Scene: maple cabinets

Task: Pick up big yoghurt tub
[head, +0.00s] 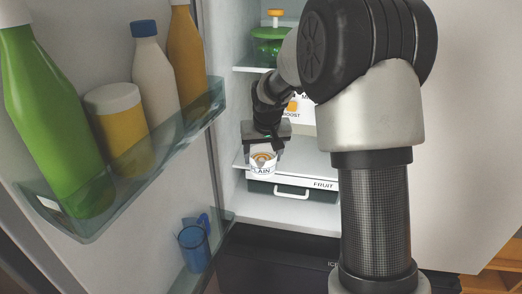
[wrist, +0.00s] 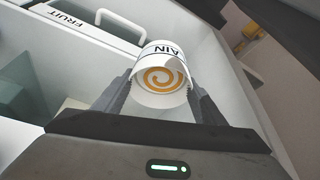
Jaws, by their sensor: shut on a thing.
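The big yoghurt tub (head: 263,163) is white with an orange swirl on its lid and dark letters on its side. In the head view it is in front of the fridge shelf, above the fruit drawer's front. My gripper (head: 264,150) is shut on it. In the wrist view the tub (wrist: 161,75) sits between the two fingers of my gripper (wrist: 160,95), lid facing the camera. The tub looks tilted. The head view does not clearly show whether it touches the shelf.
A fruit drawer (head: 292,190) with a white handle is below the shelf (head: 310,160). A white carton (head: 299,108) stands behind my arm. A green lidded container (head: 268,45) is on the upper shelf. The open door's rack (head: 150,180) holds several bottles, and a blue cup (head: 193,250) is lower down.

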